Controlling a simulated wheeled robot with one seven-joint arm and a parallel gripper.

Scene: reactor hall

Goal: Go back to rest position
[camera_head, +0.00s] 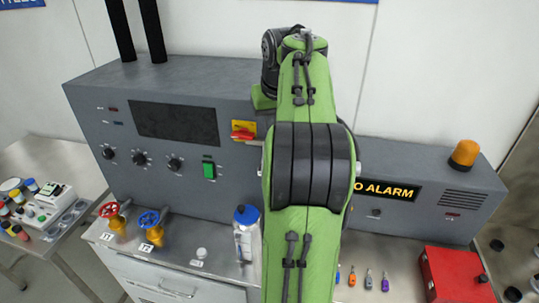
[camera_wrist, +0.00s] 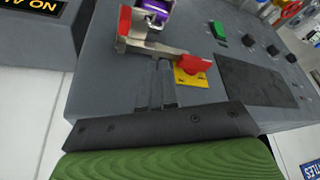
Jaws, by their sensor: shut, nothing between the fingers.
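In the wrist view my gripper (camera_wrist: 150,46) is shut and empty, in front of the grey control cabinet (camera_wrist: 110,70). Its fingers show close to the red rotary switch (camera_wrist: 194,64) on a yellow plate; I cannot tell whether they touch it. In the head view my green arm reaches up over the bench and hides the gripper. The red switch (camera_head: 243,135) shows there just left of the arm, on the cabinet (camera_head: 85,115) front, with its handle lying about level.
A clear bottle (camera_head: 245,240) with a blue cap stands on the bench beside my arm. Red (camera_head: 112,212) and blue (camera_head: 150,222) valve wheels are left of it. An alarm box (camera_head: 480,190) with an orange beacon and a red toolbox (camera_head: 455,275) are at right.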

